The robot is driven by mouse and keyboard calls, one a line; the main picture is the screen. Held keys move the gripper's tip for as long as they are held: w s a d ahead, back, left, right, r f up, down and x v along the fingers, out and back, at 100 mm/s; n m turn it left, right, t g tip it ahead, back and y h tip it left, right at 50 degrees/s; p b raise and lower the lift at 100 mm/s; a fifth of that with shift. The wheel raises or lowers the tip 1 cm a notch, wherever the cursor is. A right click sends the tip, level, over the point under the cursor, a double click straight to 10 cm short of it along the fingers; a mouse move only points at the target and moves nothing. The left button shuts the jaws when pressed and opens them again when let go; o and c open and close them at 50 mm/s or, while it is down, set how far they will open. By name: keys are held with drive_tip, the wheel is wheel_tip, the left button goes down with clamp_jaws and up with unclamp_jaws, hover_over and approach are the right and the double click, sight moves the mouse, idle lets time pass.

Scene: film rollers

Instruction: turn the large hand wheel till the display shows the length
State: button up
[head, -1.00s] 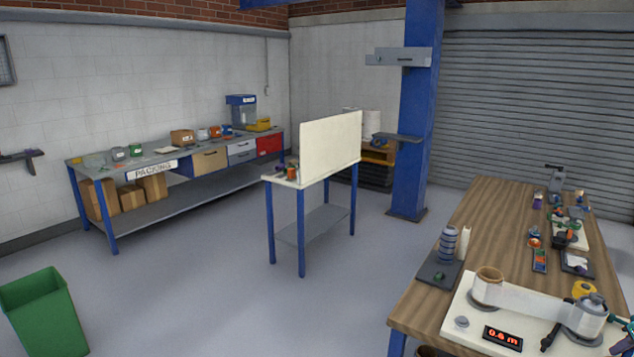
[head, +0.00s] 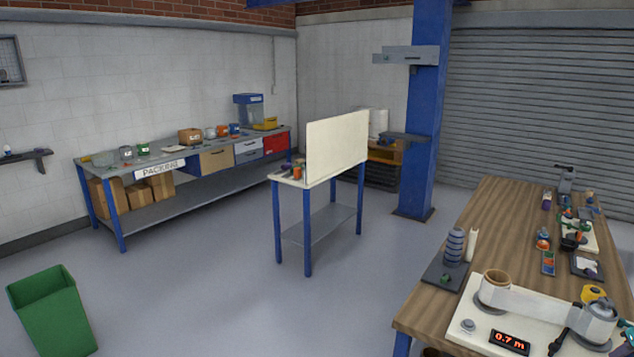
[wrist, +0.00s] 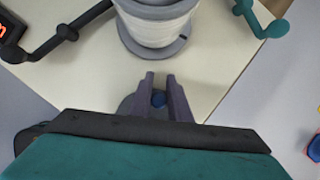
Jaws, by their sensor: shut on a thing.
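The red-digit display (head: 509,341) reads 0.7 m on the cream winding board (head: 468,318). Pale film runs from the brown-cored roll (head: 495,284) to the grey-topped take-up roller (head: 598,318); this roller also shows in the wrist view (wrist: 157,30). My gripper (wrist: 160,80) has its purple-grey jaws shut around a blue knob (wrist: 158,99). The knob stands over a grey round disc (wrist: 127,104), seemingly the large hand wheel, mostly hidden by my jaws and wrist. A dark crank (wrist: 66,33) and a teal crank (wrist: 262,27) flank the roller.
The wooden bench (head: 440,308) carries a dark stand of stacked rings (head: 454,246) left of the board and several small items behind. A yellow tape roll (head: 593,293) sits close behind the take-up roller. Grey floor lies beyond the board's edge.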

drive_tip(key=shift+w+a+r, duration=0.1)
drive_tip(key=shift+a+r, duration=0.65)
drive_tip(key=shift+a, duration=0.1)
drive_tip(key=shift+s+a+f+p, duration=0.15)
drive_tip(key=shift+s+a, duration=0.1)
drive_tip(key=shift+a, duration=0.25)
drive_tip(key=shift+s+a+f+p, duration=0.1)
drive_tip(key=shift+s+a+p, duration=0.1)
drive_tip(key=shift+a, duration=0.4)
drive_tip(key=shift+s+f, duration=0.15)
